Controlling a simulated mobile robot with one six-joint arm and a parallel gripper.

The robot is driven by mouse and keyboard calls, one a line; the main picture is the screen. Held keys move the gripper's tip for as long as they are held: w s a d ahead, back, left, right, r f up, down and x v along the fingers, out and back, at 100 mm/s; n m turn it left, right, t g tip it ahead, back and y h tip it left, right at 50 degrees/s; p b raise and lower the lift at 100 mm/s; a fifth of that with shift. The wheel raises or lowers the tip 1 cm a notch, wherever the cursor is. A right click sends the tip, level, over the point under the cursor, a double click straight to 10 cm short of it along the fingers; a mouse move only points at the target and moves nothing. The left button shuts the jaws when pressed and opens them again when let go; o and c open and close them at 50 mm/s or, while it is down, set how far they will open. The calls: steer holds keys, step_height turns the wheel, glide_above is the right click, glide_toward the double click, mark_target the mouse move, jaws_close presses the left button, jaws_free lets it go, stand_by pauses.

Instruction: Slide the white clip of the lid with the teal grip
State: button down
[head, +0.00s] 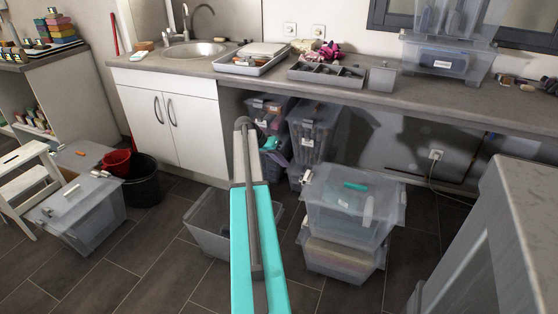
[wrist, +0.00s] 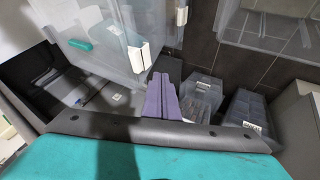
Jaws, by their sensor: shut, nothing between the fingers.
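The lid's teal grip (head: 355,186) lies on top of a clear bin (head: 335,222) stacked on another bin, right of centre in the head view. The teal grip (wrist: 79,44) is at upper left in the wrist view. A white clip (head: 368,210) is on the bin's front, and another white piece (head: 307,175) is at its left edge. In the wrist view a white clip (wrist: 139,57) sits by the bin's edge, with a smaller white piece (wrist: 181,15) beyond. My gripper (wrist: 160,76) is shut and empty, its purple fingertips close beside the clip; contact cannot be told.
A similar bin with an orange grip (head: 81,152) stands at left. An open grey bin (head: 208,225) is on the floor behind my arm. The worktop (head: 300,85) holds trays and bins. A grey cabinet (head: 520,215) is at right. Dark floor (head: 150,245) is free at front left.

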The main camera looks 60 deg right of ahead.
mark_target(306, 174)
steer(key=s+d+f, duration=0.2)
steer(key=s+f, duration=0.2)
steer(key=s, duration=0.2)
steer(key=shift+s+d+f, duration=0.3)
steer(key=shift+f, duration=0.05)
steer(key=shift+s+d, duration=0.1)
steer(key=shift+s, duration=1.2)
